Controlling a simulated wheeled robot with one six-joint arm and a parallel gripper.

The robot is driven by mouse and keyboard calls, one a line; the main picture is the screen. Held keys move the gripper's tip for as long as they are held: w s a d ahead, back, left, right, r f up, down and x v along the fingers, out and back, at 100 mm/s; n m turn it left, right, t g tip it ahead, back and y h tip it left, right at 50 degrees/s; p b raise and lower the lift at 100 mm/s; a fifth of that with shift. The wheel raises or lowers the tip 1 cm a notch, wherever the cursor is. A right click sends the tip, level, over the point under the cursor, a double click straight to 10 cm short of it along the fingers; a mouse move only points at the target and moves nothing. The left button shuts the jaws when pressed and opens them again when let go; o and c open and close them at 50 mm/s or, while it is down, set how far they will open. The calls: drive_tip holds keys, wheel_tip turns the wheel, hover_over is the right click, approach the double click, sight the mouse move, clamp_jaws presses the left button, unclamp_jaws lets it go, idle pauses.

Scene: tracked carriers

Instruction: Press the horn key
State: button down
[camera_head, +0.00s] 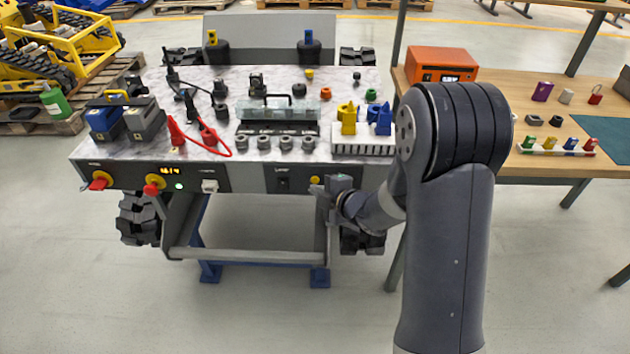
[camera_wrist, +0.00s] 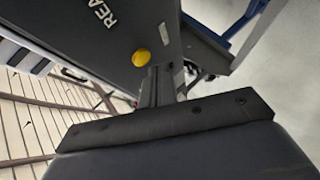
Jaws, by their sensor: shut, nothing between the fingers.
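A round yellow button (camera_head: 314,180) sits on the dark front panel of the carrier, right of a black switch. I take it for the horn key, but its label is not readable. It also shows in the wrist view as a yellow disc (camera_wrist: 141,57) on the dark panel. My gripper (camera_head: 317,190) is shut and empty, just in front of the panel at the button's lower right. In the wrist view the shut fingertips (camera_wrist: 156,72) lie just beside the disc. I cannot tell whether they touch the panel.
The marbled carrier top (camera_head: 330,85) holds several parts. A wooden table (camera_head: 520,170) stands right. Floor in front is clear.

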drive_tip(key=shift+w, duration=0.15)
drive_tip(key=shift+w, duration=0.3)
drive_tip(key=shift+w, duration=0.35)
idle(0.5)
drive_tip(key=shift+s, duration=0.1)
drive_tip(key=shift+s+b, duration=0.55)
drive_tip(key=shift+s, duration=0.15)
drive_tip(key=shift+s+b, duration=1.15)
drive_tip(key=shift+s, duration=1.35)
